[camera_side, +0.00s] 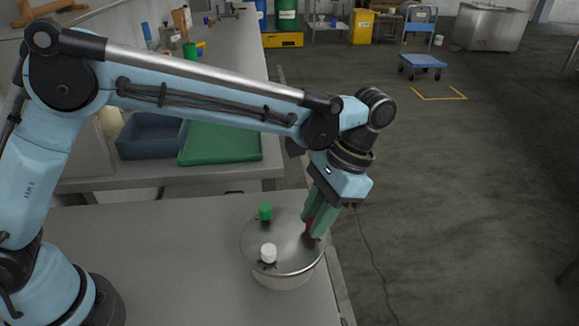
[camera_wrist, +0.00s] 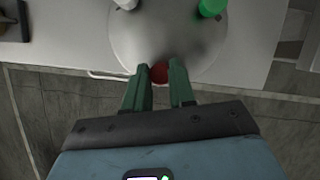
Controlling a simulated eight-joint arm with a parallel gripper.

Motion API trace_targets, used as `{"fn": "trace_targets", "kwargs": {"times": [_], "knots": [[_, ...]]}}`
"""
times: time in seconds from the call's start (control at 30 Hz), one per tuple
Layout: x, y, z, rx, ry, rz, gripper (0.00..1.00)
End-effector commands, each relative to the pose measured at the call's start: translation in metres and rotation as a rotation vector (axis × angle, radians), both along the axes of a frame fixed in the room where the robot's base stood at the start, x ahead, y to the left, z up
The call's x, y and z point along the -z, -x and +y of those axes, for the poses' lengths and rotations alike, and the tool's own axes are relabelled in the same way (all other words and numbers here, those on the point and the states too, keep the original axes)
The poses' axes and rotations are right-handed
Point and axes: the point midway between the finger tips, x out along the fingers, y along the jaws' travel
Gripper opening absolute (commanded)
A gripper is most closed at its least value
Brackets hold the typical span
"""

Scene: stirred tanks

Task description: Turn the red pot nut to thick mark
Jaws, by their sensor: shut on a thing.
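The round steel pot (camera_side: 283,256) stands on the grey bench, with its lid on. Three nuts sit around the lid: a green nut (camera_side: 265,212), a white nut (camera_side: 268,253) and the red nut (camera_side: 309,226), mostly hidden by my fingers. In the wrist view the red nut (camera_wrist: 159,72) lies between my fingertips at the lid's rim. My gripper (camera_side: 314,227) has green fingers, points down at the right of the lid, and is shut on the red nut. The wrist view also shows the white nut (camera_wrist: 126,4) and green nut (camera_wrist: 211,7). I cannot make out a thick mark.
A green tray (camera_side: 220,144) and a dark blue bin (camera_side: 150,136) lie on the bench behind the pot. The bench's right edge runs close beside the pot, with open floor beyond. The bench left of the pot is clear.

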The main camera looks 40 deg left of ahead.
Motion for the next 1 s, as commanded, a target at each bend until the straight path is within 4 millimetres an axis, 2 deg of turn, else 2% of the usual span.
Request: {"fn": "trace_targets", "kwargs": {"times": [0.47,0.5,0.63,1.0], "knots": [[-0.0002,-0.0008,-0.0003,0.010,0.002,-0.004,0.00],[-0.0001,-0.0007,-0.0003,0.010,0.002,-0.004,0.31],[-0.0001,-0.0006,-0.0002,0.010,0.001,-0.003,0.50],[-0.0033,-0.0016,-0.0009,0.010,0.001,-0.002,0.50]]}}
